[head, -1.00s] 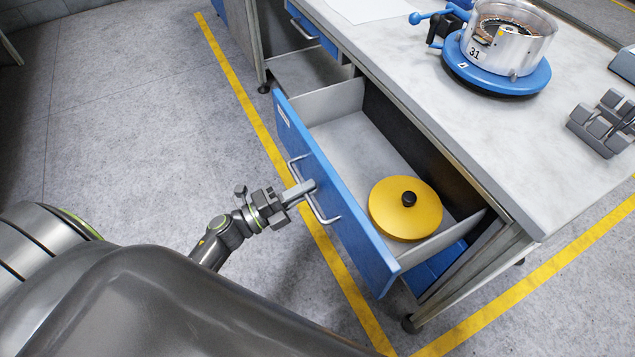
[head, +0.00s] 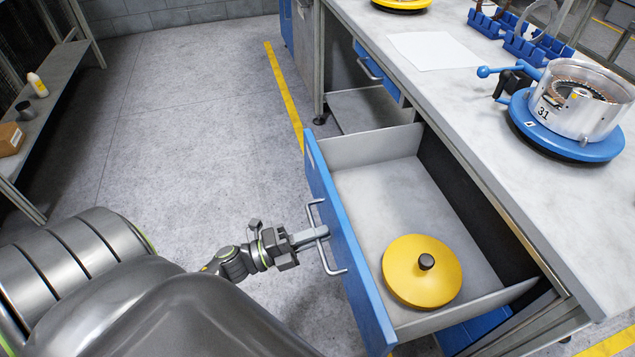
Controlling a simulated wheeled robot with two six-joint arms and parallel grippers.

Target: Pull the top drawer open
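The top drawer (head: 343,262) has a blue front and stands well out from under the bench, its grey inside in view. A yellow round disc with a black knob (head: 421,271) lies in it. The drawer's metal bar handle (head: 335,264) is on the blue front. My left gripper (head: 312,236) is at this handle, with its fingers around the bar; they look shut on it. My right gripper is not in view.
A shelf (head: 55,95) with a bottle (head: 37,85) stands at the far left. Floor left of the drawer is clear.

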